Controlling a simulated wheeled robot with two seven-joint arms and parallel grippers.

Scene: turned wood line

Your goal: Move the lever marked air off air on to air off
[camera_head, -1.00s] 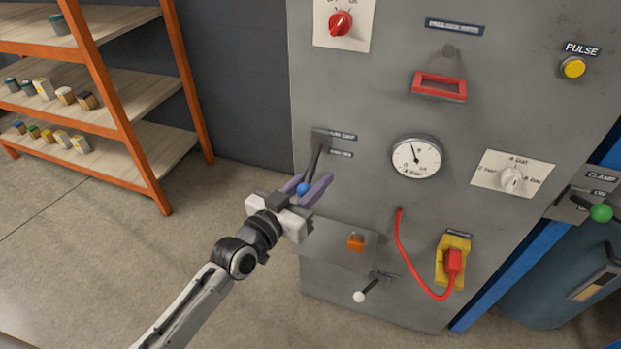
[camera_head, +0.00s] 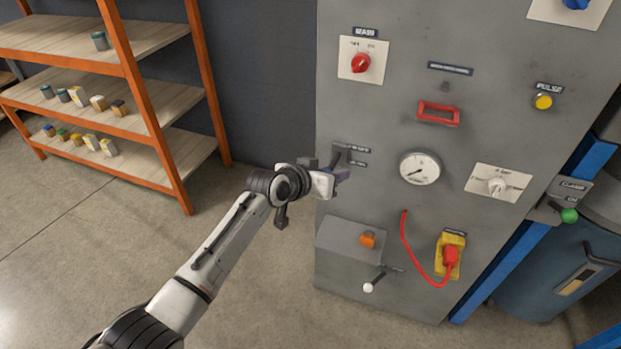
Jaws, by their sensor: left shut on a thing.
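The air lever's dark mount (camera_head: 341,151) is on the left part of the grey machine panel, beside two small dark labels whose text is too blurred to read. My left gripper (camera_head: 341,175) is just below the mount, close to the panel. It is shut on the lever; its fingers and body hide the blue knob and most of the lever's arm, so I cannot tell its exact angle. My right gripper is not in view.
A round gauge (camera_head: 420,168) is to the right of the lever. Below are a grey box with an orange button (camera_head: 368,239), a white-knobbed lever (camera_head: 369,287) and a red cable (camera_head: 412,258). An orange-framed shelf (camera_head: 150,115) stands at the left.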

